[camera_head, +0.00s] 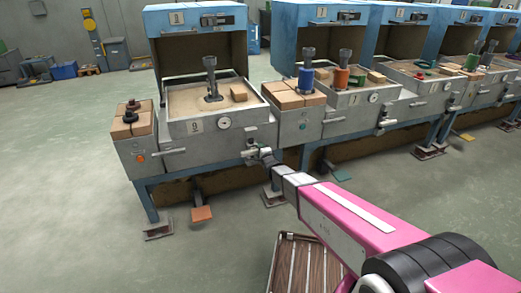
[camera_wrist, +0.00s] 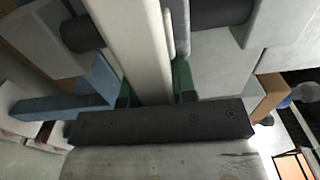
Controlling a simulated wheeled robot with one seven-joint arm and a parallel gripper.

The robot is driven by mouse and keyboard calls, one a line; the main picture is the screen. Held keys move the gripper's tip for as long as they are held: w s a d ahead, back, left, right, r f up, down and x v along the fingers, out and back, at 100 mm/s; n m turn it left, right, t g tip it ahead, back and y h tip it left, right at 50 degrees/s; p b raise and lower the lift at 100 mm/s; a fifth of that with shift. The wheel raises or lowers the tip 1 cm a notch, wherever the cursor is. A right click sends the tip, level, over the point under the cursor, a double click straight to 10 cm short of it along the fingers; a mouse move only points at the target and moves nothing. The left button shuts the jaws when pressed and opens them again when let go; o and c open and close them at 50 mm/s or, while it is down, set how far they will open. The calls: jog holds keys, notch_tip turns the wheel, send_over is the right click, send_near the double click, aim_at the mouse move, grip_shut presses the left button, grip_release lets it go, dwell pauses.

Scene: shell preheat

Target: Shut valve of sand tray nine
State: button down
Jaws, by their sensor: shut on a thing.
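Sand tray nine (camera_head: 182,130) is the leftmost station in the head view, with a "9" plate on its front and pale sand inside. Its valve handle (camera_head: 249,153) is at the right of the tray's front, below the rim. My gripper (camera_head: 264,156) is at this handle, largely hidden by my wrist. In the wrist view, my gripper (camera_wrist: 157,88) has its green-edged fingers on both sides of a pale bar (camera_wrist: 140,45), which appears to be the valve handle. The fingers are shut on it. Whether the valve is open or closed cannot be told.
Another box-topped unit (camera_head: 298,125) and more sand trays (camera_head: 350,115) run to the right. A slatted pallet (camera_head: 300,265) lies near my arm. The floor at the left is clear.

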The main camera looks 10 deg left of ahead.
jog(key=shift+f, duration=0.1)
jog(key=c, duration=0.9)
grip_release()
jog(key=shift+s, duration=0.1)
jog(key=v, duration=1)
jog(key=shift+s+d, duration=0.15)
jog(key=shift+s, duration=0.15)
